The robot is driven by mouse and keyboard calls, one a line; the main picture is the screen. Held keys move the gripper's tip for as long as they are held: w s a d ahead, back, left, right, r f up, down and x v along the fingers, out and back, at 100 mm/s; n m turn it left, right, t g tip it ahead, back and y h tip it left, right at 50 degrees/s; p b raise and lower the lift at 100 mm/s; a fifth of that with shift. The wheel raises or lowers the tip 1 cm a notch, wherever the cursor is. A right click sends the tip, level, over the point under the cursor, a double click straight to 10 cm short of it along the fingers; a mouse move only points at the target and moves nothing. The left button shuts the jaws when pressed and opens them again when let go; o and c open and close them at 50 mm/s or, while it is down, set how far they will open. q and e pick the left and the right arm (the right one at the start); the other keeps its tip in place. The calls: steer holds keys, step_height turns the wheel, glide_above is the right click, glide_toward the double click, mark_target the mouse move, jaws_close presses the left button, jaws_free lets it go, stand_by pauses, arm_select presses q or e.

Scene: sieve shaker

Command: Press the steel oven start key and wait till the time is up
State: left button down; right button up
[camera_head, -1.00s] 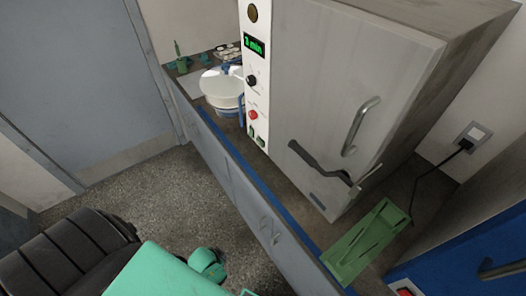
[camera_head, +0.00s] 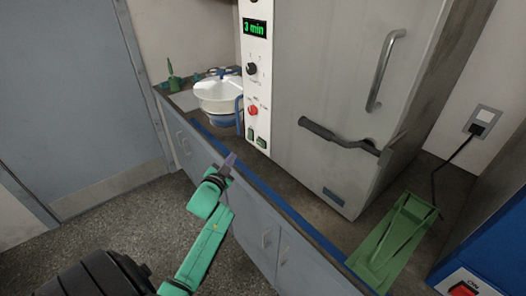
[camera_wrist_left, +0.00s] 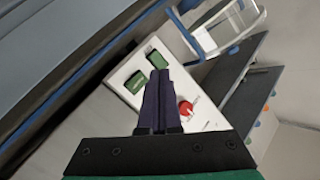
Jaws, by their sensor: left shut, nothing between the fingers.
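The steel oven (camera_head: 335,85) stands on the counter with its door shut. Its white front panel (camera_head: 256,85) carries a green display (camera_head: 256,28) reading "3 min", a black knob (camera_head: 251,69) and a red knob (camera_head: 253,111). Two green keys (camera_head: 261,142) sit at the panel's foot; the wrist view shows them as a left key (camera_wrist_left: 137,82) and a right key (camera_wrist_left: 157,60). I cannot read their labels. My left gripper (camera_head: 232,158) is shut and empty, in front of and below the panel, apparently apart from it. My right gripper is not in view.
The oven's door handle (camera_head: 385,70) and a dark lever (camera_head: 340,136) stick out in front. Floor is free at left.

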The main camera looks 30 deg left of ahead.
mark_target(261, 143)
arm_select(q)
steer(key=shift+r, duration=0.2)
steer(key=w+b, duration=0.1)
steer(key=w, duration=0.1)
steer(key=w+d+b, duration=0.1)
steer(key=w+b, duration=0.1)
steer(key=w, duration=0.1)
steer(key=w+d+b, duration=0.1)
steer(key=w+b, duration=0.1)
steer(key=shift+w+d+f, duration=0.15)
steer(key=shift+w+f, duration=0.05)
steer(key=shift+w, duration=0.2)
steer(key=shift+w+d+r, duration=0.1)
steer(key=shift+w+r, duration=0.05)
steer(key=shift+w, duration=0.15)
steer(key=shift+w, duration=0.15)
stand_by(1.4)
steer(key=shift+w+d, duration=0.15)
steer(key=shift+w, duration=0.15)
